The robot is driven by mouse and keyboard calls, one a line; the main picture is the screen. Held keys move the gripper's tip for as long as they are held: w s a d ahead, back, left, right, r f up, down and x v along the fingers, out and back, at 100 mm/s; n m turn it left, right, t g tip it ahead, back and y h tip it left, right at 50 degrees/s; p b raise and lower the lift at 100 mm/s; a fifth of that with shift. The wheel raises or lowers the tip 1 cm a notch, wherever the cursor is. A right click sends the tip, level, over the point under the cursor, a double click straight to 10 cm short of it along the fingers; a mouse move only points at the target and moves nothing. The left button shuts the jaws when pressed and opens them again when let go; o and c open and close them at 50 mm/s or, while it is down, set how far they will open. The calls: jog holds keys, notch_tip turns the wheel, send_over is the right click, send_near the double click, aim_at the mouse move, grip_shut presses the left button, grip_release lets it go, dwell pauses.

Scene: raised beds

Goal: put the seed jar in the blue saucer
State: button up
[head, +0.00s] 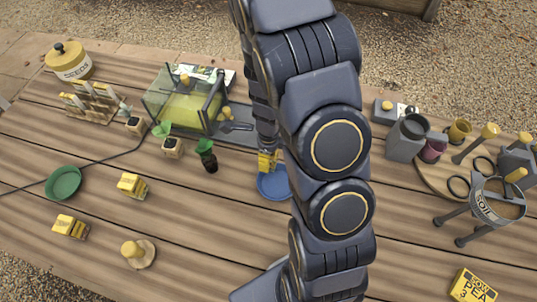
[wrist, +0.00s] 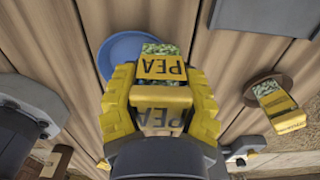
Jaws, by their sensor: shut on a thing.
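The blue saucer (head: 270,187) lies on the table in the head view, partly hidden by my arm. My gripper (head: 267,161) appears at the saucer's far edge there. In the wrist view the blue saucer (wrist: 117,48) shows behind and left of the jar, partly covered by it. I cannot tell how high the jar is above it.
A green saucer (head: 63,183), yellow packets (head: 132,186) and a glass-sided box (head: 187,105) stand left. A soil sieve (head: 492,207) stands right. Bare planks lie left of the blue saucer.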

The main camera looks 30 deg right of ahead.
jog(key=shift+f, duration=0.45)
jog(key=shift+f, duration=0.1)
jog(key=o, duration=1)
jog(key=shift+o, duration=0.2)
